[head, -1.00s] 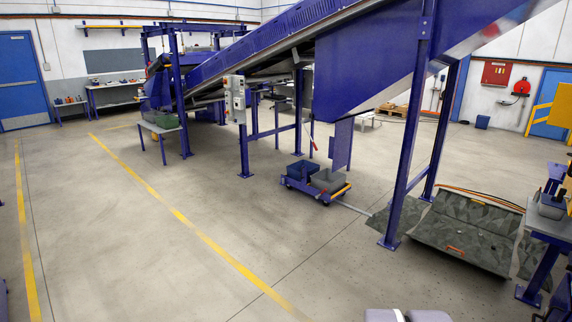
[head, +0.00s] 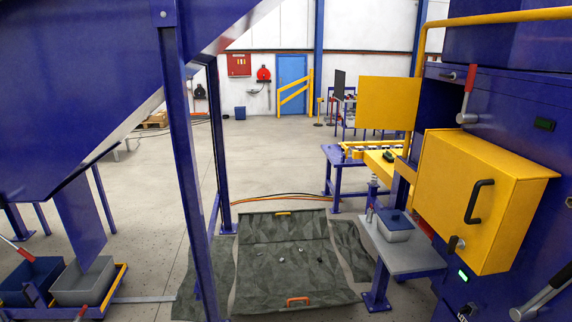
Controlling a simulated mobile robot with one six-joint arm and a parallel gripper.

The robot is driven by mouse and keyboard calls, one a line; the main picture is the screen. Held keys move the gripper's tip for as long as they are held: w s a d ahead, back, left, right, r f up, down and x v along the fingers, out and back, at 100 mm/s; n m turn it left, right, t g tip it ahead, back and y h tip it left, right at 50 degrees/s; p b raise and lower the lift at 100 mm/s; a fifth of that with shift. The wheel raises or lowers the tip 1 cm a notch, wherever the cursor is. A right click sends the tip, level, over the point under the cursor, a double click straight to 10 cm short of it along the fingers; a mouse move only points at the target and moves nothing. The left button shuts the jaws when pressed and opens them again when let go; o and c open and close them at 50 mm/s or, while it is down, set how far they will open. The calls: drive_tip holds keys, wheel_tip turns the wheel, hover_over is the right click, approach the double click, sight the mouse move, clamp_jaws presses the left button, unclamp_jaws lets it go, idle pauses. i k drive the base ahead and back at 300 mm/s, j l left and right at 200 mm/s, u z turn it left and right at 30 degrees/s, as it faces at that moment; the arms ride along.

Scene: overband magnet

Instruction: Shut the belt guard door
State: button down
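A large yellow box-shaped cover with a black handle (head: 480,200) is on the blue machine at the right of the head view. A flat yellow panel (head: 388,104) stands out to the left of the same machine, beside a dark blue recess. I cannot tell for certain which of these is the belt guard door. The yellow panel looks swung out from the machine; whether the cover is fully shut is unclear. My gripper is not in view.
A small grey table (head: 405,257) with a grey-blue bin (head: 394,227) stands before the machine. A dark mat (head: 285,260) with small scraps lies on the floor. A blue post (head: 185,160) rises left of it. A cart with bins (head: 85,285) is at lower left.

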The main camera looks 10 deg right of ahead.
sight(384, 102)
drive_tip(key=i+l+u, duration=0.35)
drive_tip(key=i, duration=0.5)
drive_tip(key=i+l+u, duration=0.4)
drive_tip(key=i, duration=0.45)
drive_tip(key=i+l+u, duration=0.35)
drive_tip(key=i+l, duration=0.4)
drive_tip(key=l, duration=0.15)
drive_tip(key=u, duration=7.7)
